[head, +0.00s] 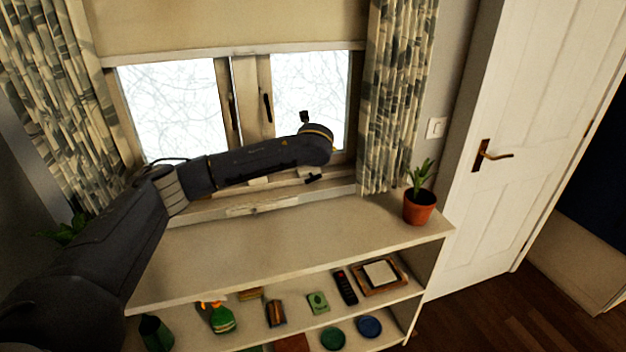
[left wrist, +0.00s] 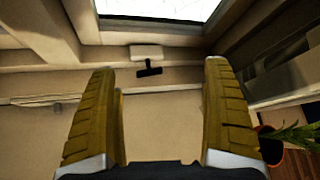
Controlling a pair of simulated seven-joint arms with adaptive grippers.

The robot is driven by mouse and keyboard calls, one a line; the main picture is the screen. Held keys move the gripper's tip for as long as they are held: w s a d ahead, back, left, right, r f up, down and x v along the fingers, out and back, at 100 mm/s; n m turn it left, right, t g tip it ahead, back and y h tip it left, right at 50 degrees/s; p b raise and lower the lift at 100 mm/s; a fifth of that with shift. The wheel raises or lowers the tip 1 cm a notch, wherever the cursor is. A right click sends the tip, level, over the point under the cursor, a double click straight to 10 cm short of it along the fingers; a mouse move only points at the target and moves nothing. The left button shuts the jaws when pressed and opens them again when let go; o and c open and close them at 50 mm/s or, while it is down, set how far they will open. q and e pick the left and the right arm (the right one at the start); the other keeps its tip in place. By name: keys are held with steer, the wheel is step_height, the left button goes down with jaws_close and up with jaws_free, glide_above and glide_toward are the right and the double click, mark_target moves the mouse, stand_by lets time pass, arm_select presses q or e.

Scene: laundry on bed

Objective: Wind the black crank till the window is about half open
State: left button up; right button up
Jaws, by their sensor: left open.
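The black crank (head: 314,179) sits on a pale mount at the sill below the right window pane. In the left wrist view the crank (left wrist: 149,69) is a small black T shape under its pale housing (left wrist: 146,52). My left gripper (left wrist: 161,72) is open and empty, its two yellow-brown fingers spread. The crank appears between the fingertips but beyond them, with no contact visible. In the head view the arm crosses in front of the window and hides the fingers. The window (head: 310,90) has two wood-framed panes; how far it is open I cannot tell. My right gripper is not in view.
A white shelf (head: 270,250) stands below the window, its top mostly clear. A potted plant (head: 419,207) stands at its right end. Patterned curtains (head: 397,90) hang on both sides. A blind (head: 230,22) covers the window's top. A white door (head: 535,120) is at right.

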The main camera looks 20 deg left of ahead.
arm_select(q)
steer(key=s+d+f+g, duration=0.2)
steer(key=s+f, duration=0.1)
steer(key=f, duration=0.1)
glide_toward(313, 178)
steer(key=shift+n+h, duration=0.3)
steer(key=x, duration=1)
steer(key=shift+a, duration=0.2)
steer(key=c, duration=1.2)
